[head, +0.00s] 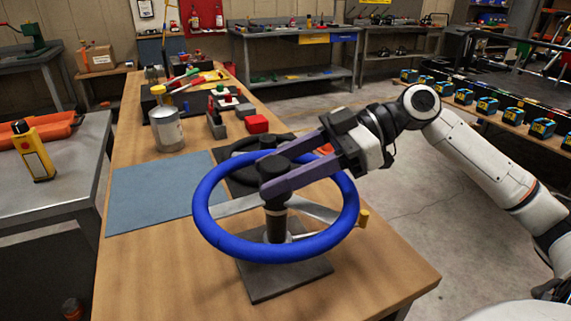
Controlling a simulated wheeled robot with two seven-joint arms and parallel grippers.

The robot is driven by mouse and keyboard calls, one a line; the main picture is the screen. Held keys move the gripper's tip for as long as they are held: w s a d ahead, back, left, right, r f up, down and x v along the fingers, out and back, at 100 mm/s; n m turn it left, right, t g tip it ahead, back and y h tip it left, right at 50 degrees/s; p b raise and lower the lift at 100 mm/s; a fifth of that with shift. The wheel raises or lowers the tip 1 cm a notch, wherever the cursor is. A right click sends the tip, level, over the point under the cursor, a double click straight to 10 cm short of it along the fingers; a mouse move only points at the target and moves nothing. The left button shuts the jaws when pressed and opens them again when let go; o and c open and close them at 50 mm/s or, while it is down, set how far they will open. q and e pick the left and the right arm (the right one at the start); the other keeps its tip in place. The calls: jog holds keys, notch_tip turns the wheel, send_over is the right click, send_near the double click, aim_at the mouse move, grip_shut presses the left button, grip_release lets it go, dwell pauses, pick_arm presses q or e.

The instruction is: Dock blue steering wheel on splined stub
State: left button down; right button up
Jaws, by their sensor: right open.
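The blue steering wheel (350,223) lies roughly level over a dark square base plate (289,282) at the table's near end. Its silver spokes run in toward a dark upright post (275,222) at its middle. The splines and the exact seating of the hub cannot be made out. My right gripper (274,170) comes in from the right above the wheel. Its two purple fingers are spread, one on each side of the black top of the post. Whether they touch it is unclear. My left gripper is out of view.
A black wheel (236,178) lies behind the blue one, partly hidden. A blue-grey mat (150,193) covers the table's left side. A paint can (167,130), a red block (256,124) and other items stand farther back. The near left tabletop is clear.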

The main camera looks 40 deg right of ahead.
jog(key=v, duration=1.1)
dwell(0.5)
dwell(0.6)
